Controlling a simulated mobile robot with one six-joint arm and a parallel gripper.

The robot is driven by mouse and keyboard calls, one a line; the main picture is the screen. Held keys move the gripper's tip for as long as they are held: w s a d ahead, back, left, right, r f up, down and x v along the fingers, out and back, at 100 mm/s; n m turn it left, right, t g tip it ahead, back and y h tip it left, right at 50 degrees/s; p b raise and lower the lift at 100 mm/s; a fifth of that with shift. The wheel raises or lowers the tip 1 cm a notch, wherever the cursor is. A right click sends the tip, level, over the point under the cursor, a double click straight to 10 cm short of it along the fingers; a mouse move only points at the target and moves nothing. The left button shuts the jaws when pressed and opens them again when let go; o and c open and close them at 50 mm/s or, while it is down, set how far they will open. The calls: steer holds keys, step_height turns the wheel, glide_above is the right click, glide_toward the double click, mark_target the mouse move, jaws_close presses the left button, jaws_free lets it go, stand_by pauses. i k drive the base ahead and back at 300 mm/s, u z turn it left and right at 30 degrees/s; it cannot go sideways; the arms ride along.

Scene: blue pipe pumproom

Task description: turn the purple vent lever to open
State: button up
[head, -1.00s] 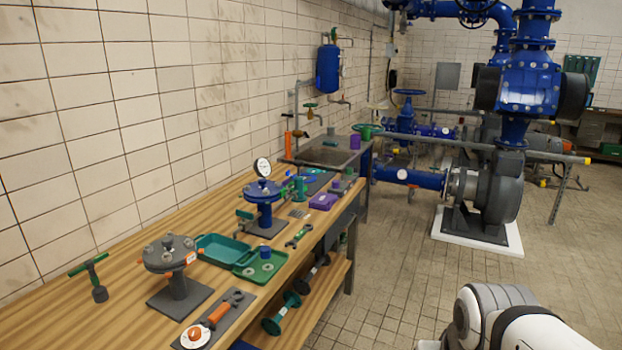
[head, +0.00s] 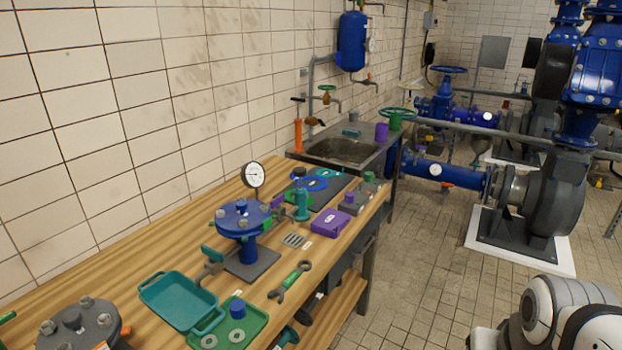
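A small purple piece (head: 278,201) shows at the right side of the blue flanged vessel (head: 243,218) on the bench in the head view. It may be the vent lever, but it is too small to tell its shape or position. A round dial gauge (head: 253,175) stands on top of the vessel. A teal-green upright fitting (head: 301,202) stands just right of the purple piece. My gripper is not in view; only a white and grey part of my own body shows at the lower right.
The wooden bench (head: 130,262) runs along the tiled wall. A teal tray (head: 178,303), green tray (head: 250,325), wrench (head: 290,281) and purple box (head: 330,222) lie around the vessel. A sink (head: 343,148) is beyond. Tiled floor (head: 425,250) right of the bench is clear.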

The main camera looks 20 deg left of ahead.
mark_target(276, 203)
steer(key=u, duration=0.55)
steer(key=i, duration=1.05)
steer(key=u, duration=0.7)
steer(key=k, duration=0.9)
steer(key=u, duration=0.15)
steer(key=i, duration=0.95)
steer(key=z, duration=0.05)
